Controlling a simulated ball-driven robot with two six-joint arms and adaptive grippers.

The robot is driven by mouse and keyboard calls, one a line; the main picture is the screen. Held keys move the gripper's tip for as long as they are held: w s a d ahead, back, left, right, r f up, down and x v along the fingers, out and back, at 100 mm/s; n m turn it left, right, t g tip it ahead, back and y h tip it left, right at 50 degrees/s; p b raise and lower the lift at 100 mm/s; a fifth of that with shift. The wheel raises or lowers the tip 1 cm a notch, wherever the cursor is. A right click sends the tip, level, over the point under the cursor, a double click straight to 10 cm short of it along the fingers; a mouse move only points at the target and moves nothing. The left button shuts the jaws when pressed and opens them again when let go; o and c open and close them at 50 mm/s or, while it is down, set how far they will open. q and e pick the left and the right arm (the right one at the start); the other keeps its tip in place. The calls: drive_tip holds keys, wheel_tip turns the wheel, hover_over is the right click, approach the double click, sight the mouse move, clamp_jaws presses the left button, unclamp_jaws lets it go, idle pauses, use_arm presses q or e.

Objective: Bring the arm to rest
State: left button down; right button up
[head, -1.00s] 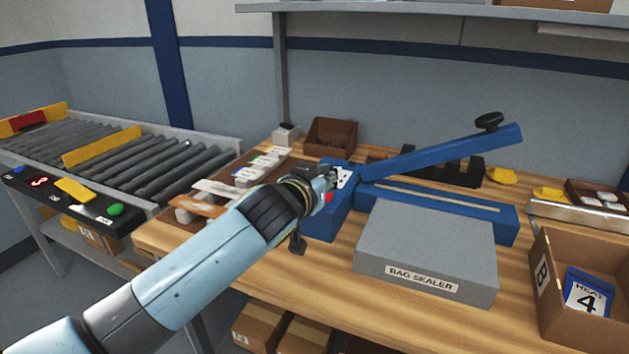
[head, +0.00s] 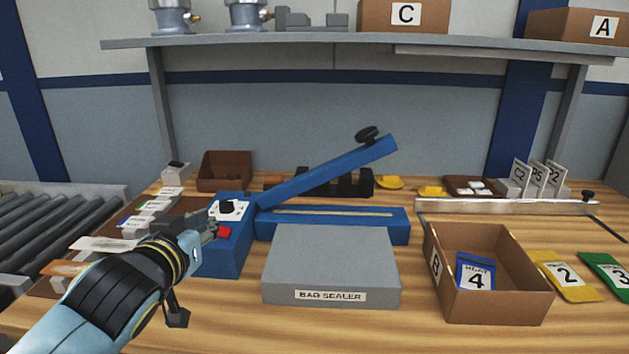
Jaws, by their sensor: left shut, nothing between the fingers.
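My left arm comes in from the lower left in the head view. My left gripper (head: 209,226) is shut and empty, in front of the control end of the blue bag sealer (head: 222,256). The gripper partly covers the sealer's white panel, which carries a black knob (head: 229,207) and a red button (head: 224,231). I cannot tell whether the fingertips touch the panel. The sealer's blue lever arm (head: 325,172) is raised. My right gripper is not in view.
A grey platform (head: 330,262) labelled BAG SEALER stands in front. An open box B (head: 490,307) holds a blue packet (head: 475,272). Yellow (head: 568,276) and green (head: 606,272) packets lie to its right. A shelf (head: 330,41) hangs above. Rollers (head: 28,228) are at the left.

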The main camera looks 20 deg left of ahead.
use_arm(q)
drive_tip(key=s+d+f+m+g+h, duration=0.1)
drive_tip(key=s+d+f+g, duration=0.2)
drive_tip(key=s, duration=0.6)
drive_tip(key=s+f+m+g+h, duration=0.15)
drive_tip(key=s+g, duration=0.25)
drive_tip(key=s, duration=0.4)
drive_tip(key=s+d+f+m+g, duration=0.1)
drive_tip(key=s+d+f+g, duration=0.2)
drive_tip(key=s, duration=0.6)
drive_tip(key=s+a+f+g+b, duration=0.1)
drive_tip(key=a+f+b, duration=0.15)
drive_tip(key=f, duration=1.25)
drive_tip(key=a+f+g+b, duration=0.2)
drive_tip(key=f+b, duration=0.1)
drive_tip(key=f, duration=1.2)
drive_tip(key=s+f+b, duration=0.4)
drive_tip(key=s+f, duration=1.5)
drive_tip(key=f, duration=0.2)
drive_tip(key=shift+a+f+g, duration=0.2)
drive_tip(key=shift+a+g, duration=0.1)
drive_tip(key=shift+g, duration=0.1)
